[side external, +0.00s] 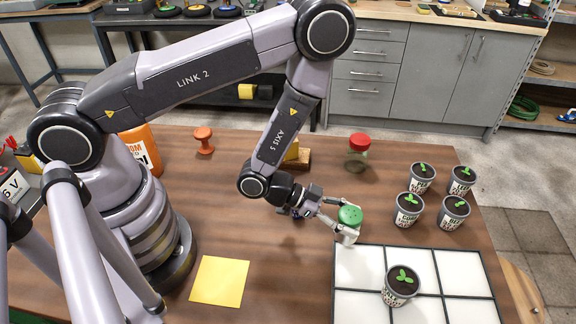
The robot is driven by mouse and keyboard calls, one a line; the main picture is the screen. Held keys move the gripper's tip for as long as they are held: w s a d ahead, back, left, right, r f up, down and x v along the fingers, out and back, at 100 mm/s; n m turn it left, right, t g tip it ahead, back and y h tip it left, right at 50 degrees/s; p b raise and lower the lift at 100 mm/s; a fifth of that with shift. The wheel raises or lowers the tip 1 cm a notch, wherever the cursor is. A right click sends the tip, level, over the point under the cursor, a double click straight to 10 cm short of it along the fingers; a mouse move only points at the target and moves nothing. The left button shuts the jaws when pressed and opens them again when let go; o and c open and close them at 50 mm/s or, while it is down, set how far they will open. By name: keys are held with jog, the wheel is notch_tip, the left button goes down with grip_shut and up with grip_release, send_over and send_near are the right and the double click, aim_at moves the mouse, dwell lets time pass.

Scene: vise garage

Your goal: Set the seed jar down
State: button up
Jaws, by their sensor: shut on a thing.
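The seed jar (350,215), with a round green lid, is in my gripper (346,232). My gripper is shut on the jar, with its pale fingers around the jar's body, so little more than the lid shows. The jar looks about upright. It is at the upper left corner of the white grid board (362,263); I cannot tell whether its base touches anything. A second jar (358,158) with a red lid stands apart, farther back on the wooden table.
A seedling pot (400,287) stands on the grid board. Several more pots (408,210) stand at the right. A yellow sheet (219,281) lies at the left front. An orange knobbed object (203,140) and an orange container (147,150) are at the back left. Table between sheet and board is clear.

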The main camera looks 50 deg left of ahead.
jog(key=s+d+m+g+h, duration=0.1)
jog(key=s+m+g+h, duration=0.2)
jog(key=s+m+g, duration=0.5)
jog(key=shift+s+d+f+n+t, duration=0.1)
jog(key=shift+s+f+n+t, duration=0.5)
jog(key=shift+f, duration=0.4)
jog(key=shift+s+d+f+n+t, duration=0.1)
jog(key=shift+s+f+n+t, duration=0.3)
jog(key=shift+s+f+n, duration=0.45)
jog(key=shift+w+f+m, duration=0.15)
jog(key=shift+f+m, duration=0.1)
jog(key=o, duration=1.2)
jog(key=shift+c, duration=0.2)
